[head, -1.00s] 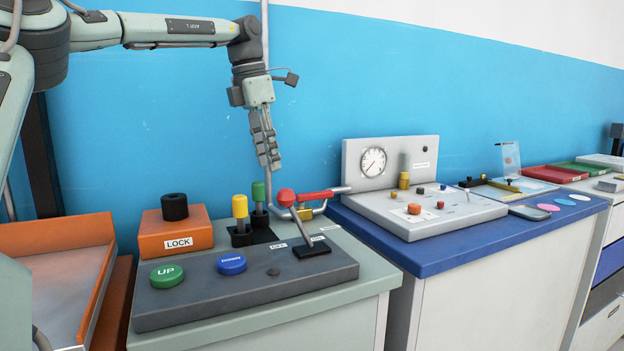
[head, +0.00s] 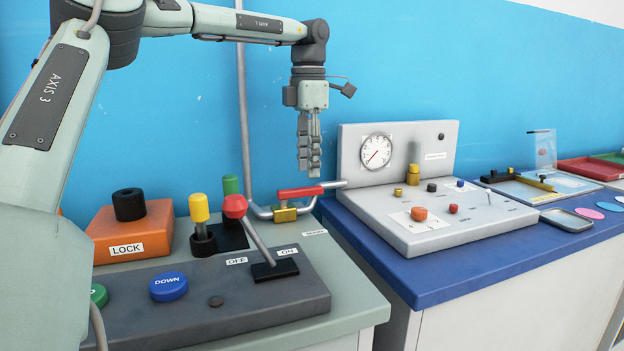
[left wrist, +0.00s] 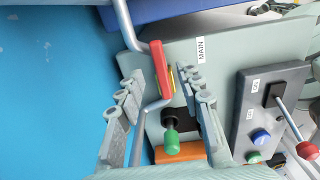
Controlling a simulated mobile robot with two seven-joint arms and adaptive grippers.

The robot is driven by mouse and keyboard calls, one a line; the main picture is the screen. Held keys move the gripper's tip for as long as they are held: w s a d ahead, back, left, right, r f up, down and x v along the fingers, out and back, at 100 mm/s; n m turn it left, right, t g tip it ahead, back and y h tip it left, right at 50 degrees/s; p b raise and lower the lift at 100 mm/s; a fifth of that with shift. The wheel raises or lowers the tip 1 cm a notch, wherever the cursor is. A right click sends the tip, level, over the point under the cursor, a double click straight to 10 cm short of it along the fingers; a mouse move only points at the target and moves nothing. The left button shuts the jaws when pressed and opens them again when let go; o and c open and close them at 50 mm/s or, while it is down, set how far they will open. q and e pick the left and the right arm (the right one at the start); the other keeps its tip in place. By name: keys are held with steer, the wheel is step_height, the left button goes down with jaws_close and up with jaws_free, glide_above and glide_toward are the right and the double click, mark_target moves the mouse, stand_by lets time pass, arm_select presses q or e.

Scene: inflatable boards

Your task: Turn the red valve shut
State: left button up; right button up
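The red valve handle (head: 300,192) is a lever on a brass valve body (head: 285,214) in a grey pipe at the back of the grey-green bench. The lever lies roughly along the pipe run. My left gripper (head: 309,172) points down just above the handle, seen edge-on in the head view. In the left wrist view the gripper (left wrist: 160,78) has its two fingers well apart, and the red handle (left wrist: 161,70) shows between them, with nothing gripped. I cannot tell whether a finger touches it. My right gripper is not in view.
A yellow-topped lever (head: 200,208), a green-topped one (head: 231,185) and a red-knobbed switch lever (head: 235,207) stand left of the valve. An orange LOCK box (head: 130,240) is further left. A gauge panel (head: 340,160) stands on the blue bench (head: 420,287) at right.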

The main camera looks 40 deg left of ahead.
mark_target(309, 187)
arm_select(q)
steer(key=shift+f, duration=2.15)
jaws_close()
